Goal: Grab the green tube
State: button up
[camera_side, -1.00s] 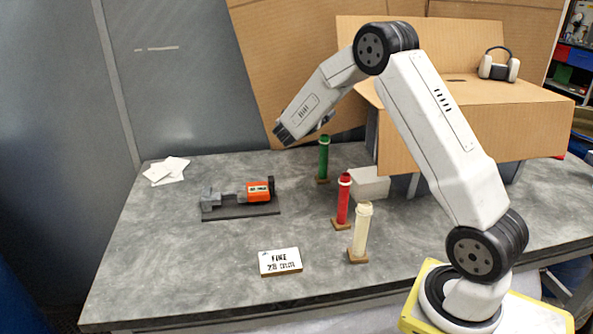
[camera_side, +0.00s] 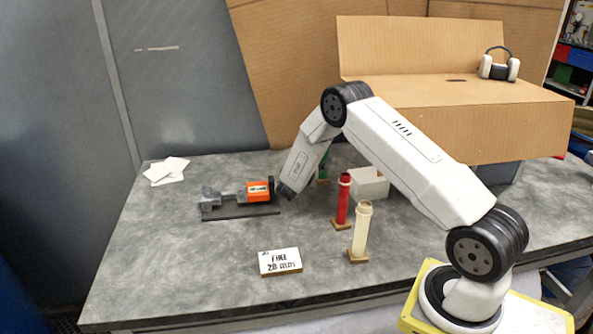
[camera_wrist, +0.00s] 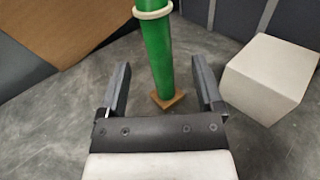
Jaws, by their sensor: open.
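The green tube (camera_wrist: 157,55) stands upright on a small brown square base (camera_wrist: 168,99) in the wrist view, with a cream ring near its top. In the side view the green tube (camera_side: 323,171) is mostly hidden behind my arm. My gripper (camera_wrist: 161,66) is open, with one finger to each side of the tube in the wrist picture. I see no contact, and I cannot tell whether the tube is between the fingers or just beyond them. In the side view my gripper (camera_side: 284,191) is low over the table, pointing down.
A red tube (camera_side: 343,199) and a cream tube (camera_side: 361,231) stand to the right. A white block (camera_side: 370,184) sits behind them; it also shows in the wrist view (camera_wrist: 268,80). An orange and grey tool (camera_side: 257,191) lies left. A label block (camera_side: 280,261) is in front.

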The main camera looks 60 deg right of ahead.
jog(key=shift+w+d, duration=0.15)
jog(key=shift+d, duration=1.1)
jog(key=shift+d, duration=0.1)
jog(key=shift+w+d, duration=0.2)
jog(key=shift+d, duration=1.05)
jog(key=shift+w+d, duration=0.2)
jog(key=shift+d, duration=1.05)
jog(key=shift+c, duration=0.2)
grip_shut()
